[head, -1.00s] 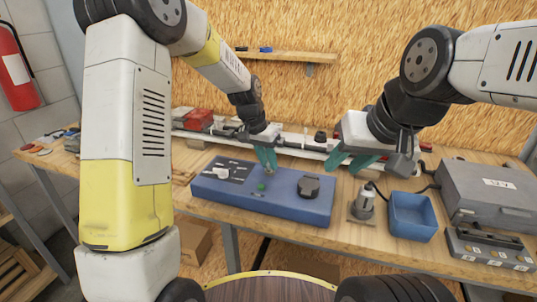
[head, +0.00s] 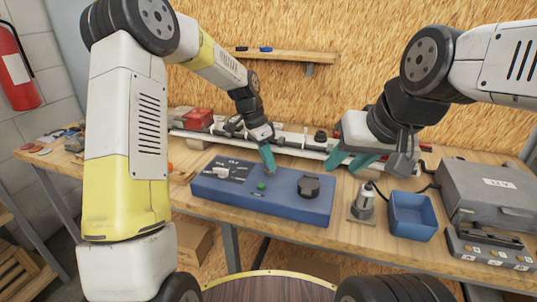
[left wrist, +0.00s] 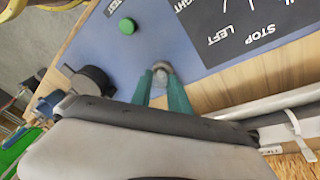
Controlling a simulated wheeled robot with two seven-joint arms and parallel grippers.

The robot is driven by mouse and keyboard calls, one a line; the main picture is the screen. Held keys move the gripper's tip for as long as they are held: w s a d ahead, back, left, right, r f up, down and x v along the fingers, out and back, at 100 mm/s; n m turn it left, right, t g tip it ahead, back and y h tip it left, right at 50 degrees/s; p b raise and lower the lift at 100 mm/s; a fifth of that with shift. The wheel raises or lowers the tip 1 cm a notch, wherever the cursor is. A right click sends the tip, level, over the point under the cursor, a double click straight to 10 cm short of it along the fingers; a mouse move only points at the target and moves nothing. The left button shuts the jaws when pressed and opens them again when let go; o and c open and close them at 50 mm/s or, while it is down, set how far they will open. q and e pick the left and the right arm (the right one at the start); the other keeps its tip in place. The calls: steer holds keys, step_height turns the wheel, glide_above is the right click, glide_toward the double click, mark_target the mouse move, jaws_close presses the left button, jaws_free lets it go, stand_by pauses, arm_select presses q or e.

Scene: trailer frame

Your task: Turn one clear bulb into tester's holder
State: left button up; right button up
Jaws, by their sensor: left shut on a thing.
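The tester is a blue box (head: 235,196) on the bench, with a dark labelled panel, a green button (head: 261,187) and a black round part (head: 308,186). My left gripper (head: 270,170) points down over the tester's back edge, behind the green button. In the left wrist view its teal fingers (left wrist: 162,75) are shut on a small greyish round thing (left wrist: 161,67), apparently the clear bulb, at the tester's top. The fingers hide most of it, and I cannot see the holder or how deep the bulb sits. My right gripper (head: 355,161) is open and empty, right of the tester.
A metal cylinder on a base (head: 363,206) and a blue open bin (head: 412,217) stand right of the tester. A grey case (head: 490,192) and a switch box (head: 490,248) are further right. A long white bar (head: 300,146) lies behind.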

arm_select(q)
steer(key=o, duration=1.3)
steer(key=shift+r, duration=3.55)
steer(key=s+a+r+n+t, duration=0.2)
steer(key=s+a+r+n, duration=0.1)
steer(key=s+a+r, duration=0.3)
steer(key=s+a+r+n+t, duration=0.1)
steer(key=s+a+n, duration=0.1)
steer(key=s, duration=0.5)
steer(key=s+a+r+n+t, duration=0.1)
steer(key=s+a+n+t, duration=0.1)
steer(key=s, duration=0.5)
steer(key=s+a+r+n+t+y, duration=0.1)
steer(key=s+a+r+n, duration=0.1)
steer(key=s+n, duration=0.3)
steer(key=shift+s+a+n+t, duration=0.3)
steer(key=shift+s+a, duration=0.6)
